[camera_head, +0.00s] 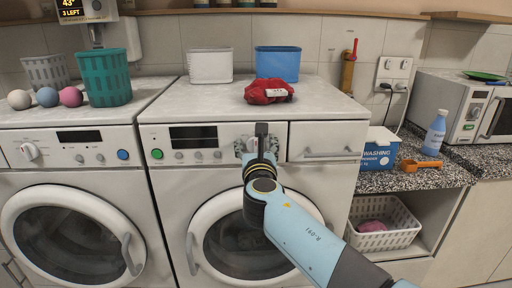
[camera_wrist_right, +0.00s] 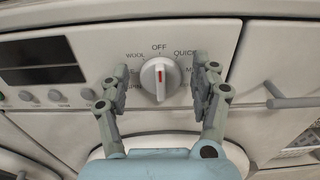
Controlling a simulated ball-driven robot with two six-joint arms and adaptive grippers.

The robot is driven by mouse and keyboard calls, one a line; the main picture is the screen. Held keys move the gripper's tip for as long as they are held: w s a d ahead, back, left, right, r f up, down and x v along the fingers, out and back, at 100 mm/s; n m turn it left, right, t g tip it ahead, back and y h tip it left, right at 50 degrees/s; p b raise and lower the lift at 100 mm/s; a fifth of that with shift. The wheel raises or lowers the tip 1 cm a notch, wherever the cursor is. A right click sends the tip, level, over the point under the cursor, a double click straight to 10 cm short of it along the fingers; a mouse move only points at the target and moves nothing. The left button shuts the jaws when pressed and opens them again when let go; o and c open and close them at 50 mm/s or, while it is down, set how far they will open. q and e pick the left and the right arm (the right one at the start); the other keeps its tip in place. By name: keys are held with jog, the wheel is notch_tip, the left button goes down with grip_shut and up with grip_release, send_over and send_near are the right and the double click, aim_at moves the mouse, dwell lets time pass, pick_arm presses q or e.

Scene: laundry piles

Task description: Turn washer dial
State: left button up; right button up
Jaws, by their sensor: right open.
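The washer dial (camera_wrist_right: 152,82) is a round white knob with a red mark, on the front panel of the right-hand washer (camera_head: 208,88). The mark stands about upright, in line with the OFF label. WOOL is printed to its left and QUICK to its right; lower labels are partly hidden by my fingers. My right gripper (camera_wrist_right: 162,76) is open, with one finger on each side of the dial and a visible gap to it in the wrist view. In the head view my right gripper (camera_head: 256,145) covers most of the dial. My left gripper is not in view.
A drawer handle (camera_wrist_right: 290,102) sticks out just right of the dial. A display (camera_head: 193,137) and several small buttons lie to its left. A red cloth (camera_head: 268,91), a white bin (camera_head: 210,66) and a blue bin (camera_head: 277,64) stand on top. The round door is below.

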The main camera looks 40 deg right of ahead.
jog(key=c, duration=1.1)
jog(key=shift+m, duration=0.3)
jog(key=shift+s+d+f+m+b, duration=0.15)
jog(key=shift+f+m+b, duration=0.15)
jog(key=shift+m+b, duration=3)
jog(key=shift+s+d+f+m+b, duration=0.1)
jog(key=shift+f+m+b, duration=0.25)
jog(key=shift+m+b, duration=2.95)
jog(key=shift+s+d+f+m+b, duration=0.25)
jog(key=shift+m+b, duration=1.3)
jog(key=shift+m, duration=3.45)
jog(key=shift+w+a, duration=0.1)
jog(key=shift+w, duration=0.1)
